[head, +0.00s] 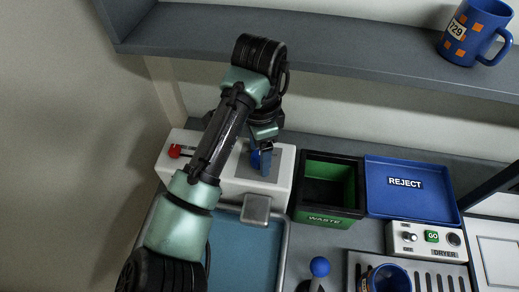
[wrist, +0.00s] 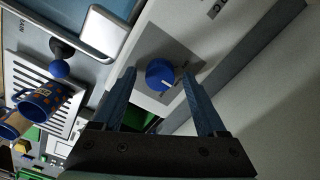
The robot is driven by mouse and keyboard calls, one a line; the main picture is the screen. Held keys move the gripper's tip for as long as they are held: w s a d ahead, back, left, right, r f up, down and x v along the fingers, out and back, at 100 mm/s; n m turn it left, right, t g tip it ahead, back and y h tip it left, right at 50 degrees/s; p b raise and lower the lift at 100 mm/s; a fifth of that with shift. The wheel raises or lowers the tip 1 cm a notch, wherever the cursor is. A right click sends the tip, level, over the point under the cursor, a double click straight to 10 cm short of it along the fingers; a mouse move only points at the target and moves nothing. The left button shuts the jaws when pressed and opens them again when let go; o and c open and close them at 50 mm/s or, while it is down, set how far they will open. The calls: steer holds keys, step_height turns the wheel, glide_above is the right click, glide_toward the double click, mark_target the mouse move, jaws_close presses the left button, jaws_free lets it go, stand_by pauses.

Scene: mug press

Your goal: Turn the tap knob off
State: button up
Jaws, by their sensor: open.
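The blue tap knob (wrist: 158,72) sits on a grey plate on the white tap housing. In the wrist view it shows between the two blue fingertips of my open gripper (wrist: 161,80), with room on both sides. A pale mark points to the lower right of the knob. In the head view the knob (head: 255,158) is partly hidden behind my gripper (head: 266,158), which hangs over the plate. I cannot tell whether the fingers touch the knob. The grey square spout (head: 256,208) juts out over the blue basin (head: 240,250). No water stream is visible.
A red knob (head: 175,151) is on the housing's left end. To the right are the green-lined waste bin (head: 330,212), blue reject tray (head: 410,208) and dryer box (head: 428,240). A shelf (head: 340,62) with a blue mug (head: 475,32) runs above, behind my arm.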

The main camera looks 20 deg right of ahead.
jaws_close()
steer(key=shift+r+n+p, duration=0.15)
steer(key=shift+n+p, duration=0.15)
steer(key=shift+p, duration=0.2)
steer(key=n+p, duration=0.3)
steer(key=p, duration=0.1)
steer(key=shift+s+r+n, duration=0.1)
steer(key=shift+n, duration=0.3)
steer(key=n+p, duration=0.3)
steer(key=shift+n+p, duration=0.85)
steer(key=shift+n, duration=0.35)
steer(key=shift+f, duration=0.2)
